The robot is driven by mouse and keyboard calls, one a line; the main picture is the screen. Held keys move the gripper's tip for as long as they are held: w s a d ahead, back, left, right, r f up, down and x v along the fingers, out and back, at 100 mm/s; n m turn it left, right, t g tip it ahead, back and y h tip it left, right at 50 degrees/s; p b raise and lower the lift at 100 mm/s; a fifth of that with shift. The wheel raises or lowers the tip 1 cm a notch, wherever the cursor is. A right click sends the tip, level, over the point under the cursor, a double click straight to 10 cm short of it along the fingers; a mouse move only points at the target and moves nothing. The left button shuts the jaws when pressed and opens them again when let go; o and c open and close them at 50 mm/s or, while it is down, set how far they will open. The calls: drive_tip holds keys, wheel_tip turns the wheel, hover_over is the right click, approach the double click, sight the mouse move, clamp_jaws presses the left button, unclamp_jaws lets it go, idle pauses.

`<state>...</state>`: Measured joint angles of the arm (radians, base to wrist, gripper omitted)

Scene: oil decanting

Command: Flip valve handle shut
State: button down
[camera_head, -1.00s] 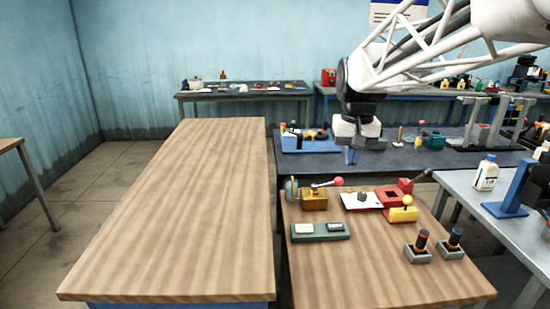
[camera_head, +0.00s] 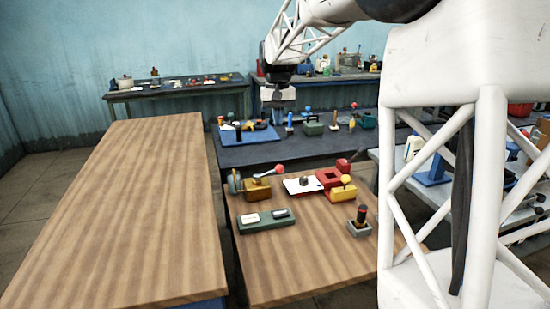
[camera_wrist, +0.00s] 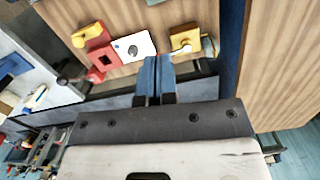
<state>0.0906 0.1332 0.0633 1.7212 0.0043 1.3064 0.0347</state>
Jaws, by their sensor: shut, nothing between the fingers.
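A brass-yellow valve body (camera_head: 258,189) stands near the back left of the front wooden table, with a grey-green round part at its left. My gripper (camera_head: 278,106) hangs beyond the table in the head view, apart from the valve. Its blue fingers (camera_wrist: 155,75) are shut together with nothing between them.
Right of the valve are a white plate (camera_head: 298,186), a red block (camera_head: 330,177) with a dark-red-knobbed lever, and a yellow-knobbed block (camera_head: 344,193). A green tray (camera_head: 266,222) lies in front. The long wooden table (camera_head: 120,215) at left is clear. A dark bench (camera_head: 295,150) stands behind.

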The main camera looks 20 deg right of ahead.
drive_tip(key=w+d+f, duration=0.2)
drive_tip(key=w+f, duration=0.2)
drive_tip(key=w, duration=0.5)
drive_tip(key=w+d+f+g, duration=0.1)
drive_tip(key=w+d+f, duration=0.2)
drive_tip(key=w, duration=0.6)
drive_tip(key=w+d+f+g, duration=0.1)
drive_tip(key=w+d+f, duration=0.2)
drive_tip(key=w+f, duration=0.4)
drive_tip(key=shift+w+m, duration=0.4)
drive_tip(key=shift+w, duration=0.55)
drive_tip(key=shift+f, duration=0.2)
drive_tip(key=s+a+f, duration=0.1)
drive_tip(key=s+f, duration=0.5)
drive_tip(key=f, duration=0.4)
drive_tip(key=shift+s, duration=0.4)
drive_tip(key=shift+a, duration=0.1)
